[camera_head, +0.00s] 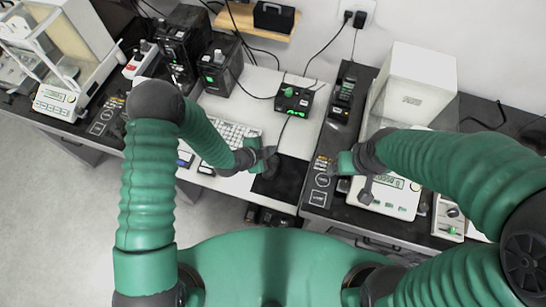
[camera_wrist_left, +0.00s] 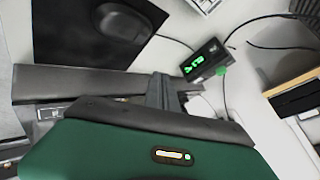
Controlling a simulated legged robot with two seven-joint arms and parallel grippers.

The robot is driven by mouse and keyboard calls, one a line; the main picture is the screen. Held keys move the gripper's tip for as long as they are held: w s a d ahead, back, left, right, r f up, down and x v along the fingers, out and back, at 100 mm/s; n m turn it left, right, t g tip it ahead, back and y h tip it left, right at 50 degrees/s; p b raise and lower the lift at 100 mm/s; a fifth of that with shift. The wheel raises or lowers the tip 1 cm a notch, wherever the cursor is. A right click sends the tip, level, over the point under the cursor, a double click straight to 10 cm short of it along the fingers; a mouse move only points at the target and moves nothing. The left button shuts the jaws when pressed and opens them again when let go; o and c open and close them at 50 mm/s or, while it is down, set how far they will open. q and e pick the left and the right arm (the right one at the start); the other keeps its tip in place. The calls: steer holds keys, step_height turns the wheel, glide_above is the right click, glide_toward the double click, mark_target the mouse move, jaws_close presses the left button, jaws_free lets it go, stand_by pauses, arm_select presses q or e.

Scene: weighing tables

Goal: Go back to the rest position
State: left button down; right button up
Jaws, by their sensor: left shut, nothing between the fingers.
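My left gripper (camera_head: 268,153) is shut and empty above the far edge of the black mouse pad, right of the keyboard. Its fingers also show in the left wrist view (camera_wrist_left: 163,92), pressed together with nothing between them.
The white keyboard (camera_head: 232,132) and black mouse pad (camera_head: 285,182) lie on the middle table. A small box with a green display (camera_head: 294,100) stands behind. A balance (camera_head: 395,196) stands right, another (camera_head: 56,100) left. A mouse (camera_wrist_left: 122,22) lies on the pad.

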stand_by(0.6)
arm_select(q)
steer(key=s+a+r+n+g+y, duration=0.1)
steer(key=s+a+r+n+y, duration=0.15)
steer(key=a+r+n, duration=0.35)
steer(key=s+a+r+n+g+y, duration=0.1)
steer(key=s+a+r+n+y, duration=0.15)
steer(key=a+r, duration=0.45)
steer(key=s+a+r+n+g, duration=0.1)
steer(key=s+a+r+n, duration=0.2)
steer(key=s+n, duration=0.1)
steer(key=s+a+r+n+g+y, duration=0.1)
steer(key=s+a+r+n, duration=0.2)
steer(key=s+n, duration=0.2)
steer(key=shift+s+b, duration=0.45)
steer(key=shift+s, duration=0.6)
stand_by(1.7)
